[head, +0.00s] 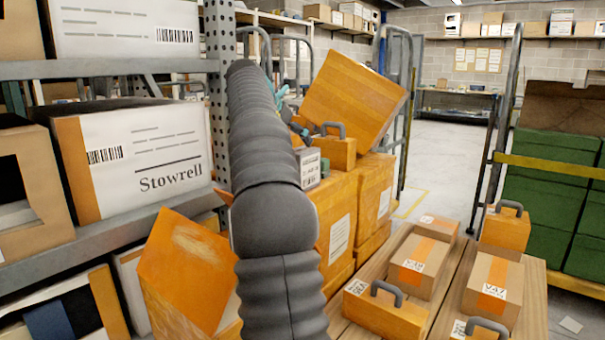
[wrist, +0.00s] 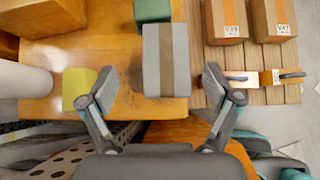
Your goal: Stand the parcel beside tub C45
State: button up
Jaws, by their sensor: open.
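A grey box with a brown tape strip, likely the parcel (wrist: 151,62), sits on an orange-brown surface in the wrist view. A small grey box with a printed label (head: 312,172), probably the same one, shows beside my arm in the head view. No label C45 is readable, so I cannot tell which is the tub.
An orange crate (head: 338,215) is under the grey box. An orange handled case (head: 337,153) and a large tilted orange box (head: 354,92) are close behind. A rack upright (head: 221,100) is close at left. A wooden pallet (head: 447,290) at right carries several boxes.

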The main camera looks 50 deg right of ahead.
aim_at(302, 150)
jog(key=x, duration=0.2)
jog(key=shift+d+f, duration=0.25)
jog(key=shift+s+a+f+b+x, duration=0.15)
jog(key=shift+b+x, duration=0.25)
jog(key=shift+x, duration=0.5)
jog(key=shift+s+a+f+b+x, duration=0.1)
jog(key=shift+b+x, duration=0.25)
jog(key=shift+x, duration=0.5)
jog(key=shift+s+a+f+b+x, duration=0.15)
jog(key=shift+b+x, duration=0.25)
jog(key=shift+x, duration=0.5)
jog(key=shift+r, duration=0.1)
jog(key=c, duration=1.5)
jog(key=shift+c, duration=0.6)
jog(key=shift+r, duration=0.1)
jog(key=shift+d+r, duration=0.1)
